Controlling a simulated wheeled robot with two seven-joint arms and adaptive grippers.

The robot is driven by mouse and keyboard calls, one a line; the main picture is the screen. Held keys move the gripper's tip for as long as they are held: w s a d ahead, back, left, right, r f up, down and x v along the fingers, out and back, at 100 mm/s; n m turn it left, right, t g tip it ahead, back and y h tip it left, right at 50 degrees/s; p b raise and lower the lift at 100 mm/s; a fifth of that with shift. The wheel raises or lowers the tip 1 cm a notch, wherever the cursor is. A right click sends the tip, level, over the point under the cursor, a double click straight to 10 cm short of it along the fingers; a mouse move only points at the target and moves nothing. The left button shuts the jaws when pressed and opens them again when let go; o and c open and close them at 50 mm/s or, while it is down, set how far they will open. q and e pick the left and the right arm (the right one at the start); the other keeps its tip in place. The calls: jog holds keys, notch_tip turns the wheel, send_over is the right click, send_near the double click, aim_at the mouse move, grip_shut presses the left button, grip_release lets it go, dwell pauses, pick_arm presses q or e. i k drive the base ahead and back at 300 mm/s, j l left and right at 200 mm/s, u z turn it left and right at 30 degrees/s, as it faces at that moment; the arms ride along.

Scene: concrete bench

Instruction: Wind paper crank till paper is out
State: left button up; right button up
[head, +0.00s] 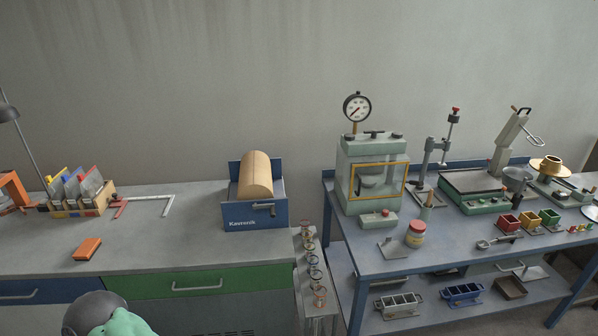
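The paper dispenser (255,216) is a blue box marked "Kavronik" at the right end of the grey bench, left of centre in the head view. A tan paper roll (256,174) sits in its top, in front of a raised blue back panel. A grey crank handle (264,207) is on the dispenser's front, toward the right. No loose sheet of paper shows outside the box. Neither of my grippers is in view. Only a rounded grey and mint-green part, apparently of my arm, shows at the bottom left.
A rack of rings (314,268) stands in the gap before the blue table (450,250), which carries several instruments.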

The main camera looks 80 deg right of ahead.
aim_at(255, 182)
jog(key=z, duration=2.5)
